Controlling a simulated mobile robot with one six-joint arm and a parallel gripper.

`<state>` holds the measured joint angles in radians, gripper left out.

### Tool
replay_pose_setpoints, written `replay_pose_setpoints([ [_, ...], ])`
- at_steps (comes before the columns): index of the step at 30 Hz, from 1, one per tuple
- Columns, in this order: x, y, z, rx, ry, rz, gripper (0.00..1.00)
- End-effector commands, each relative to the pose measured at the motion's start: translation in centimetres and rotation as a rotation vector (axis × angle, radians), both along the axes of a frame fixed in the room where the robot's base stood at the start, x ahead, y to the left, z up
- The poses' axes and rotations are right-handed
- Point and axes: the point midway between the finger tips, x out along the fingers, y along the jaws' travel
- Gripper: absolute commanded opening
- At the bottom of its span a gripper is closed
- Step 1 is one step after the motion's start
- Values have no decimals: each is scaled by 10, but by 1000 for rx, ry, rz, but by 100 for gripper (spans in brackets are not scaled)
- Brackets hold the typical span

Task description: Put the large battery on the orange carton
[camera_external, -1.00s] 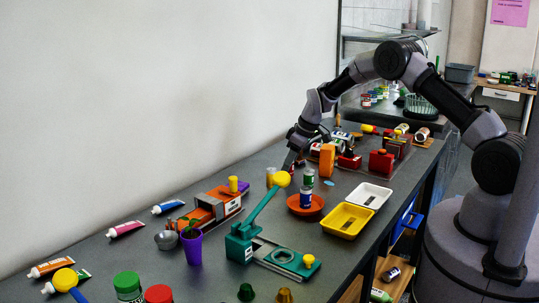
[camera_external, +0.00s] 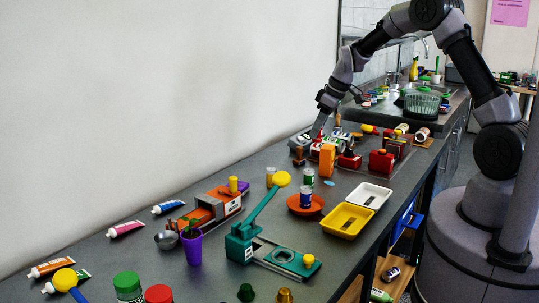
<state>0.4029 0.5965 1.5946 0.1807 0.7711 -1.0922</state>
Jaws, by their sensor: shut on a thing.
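The orange carton (camera_external: 327,160) stands upright on the dark bench in the middle distance. My gripper (camera_external: 318,131) points down, just behind and a little left of the carton's top in the picture. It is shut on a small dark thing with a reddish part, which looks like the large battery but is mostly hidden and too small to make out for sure. I cannot tell how high it is above the bench.
A brown stamp-like thing (camera_external: 299,156) stands left of the carton, and a red block (camera_external: 349,161) stands close on its right. In front are an orange dish (camera_external: 318,208) with cans, a white tray (camera_external: 361,195) and a yellow tray (camera_external: 341,226).

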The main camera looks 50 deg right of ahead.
Motion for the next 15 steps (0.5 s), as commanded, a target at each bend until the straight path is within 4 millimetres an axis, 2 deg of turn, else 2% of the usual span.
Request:
replay_pose_setpoints([
  [1, -26, -4, 8, 0, -2, -8, 0],
  [3, -63, -5, 15, 0, -3, -11, 0],
  [6, -111, -4, 20, -3, -4, -20, 0],
  [9, -143, 1, 21, -6, -2, -24, 0],
  [12, -155, 3, 20, -7, -1, -25, 0],
  [14, -148, -1, 18, -7, 0, -25, 0],
  [15, -138, -5, 16, -6, 1, -24, 0],
])
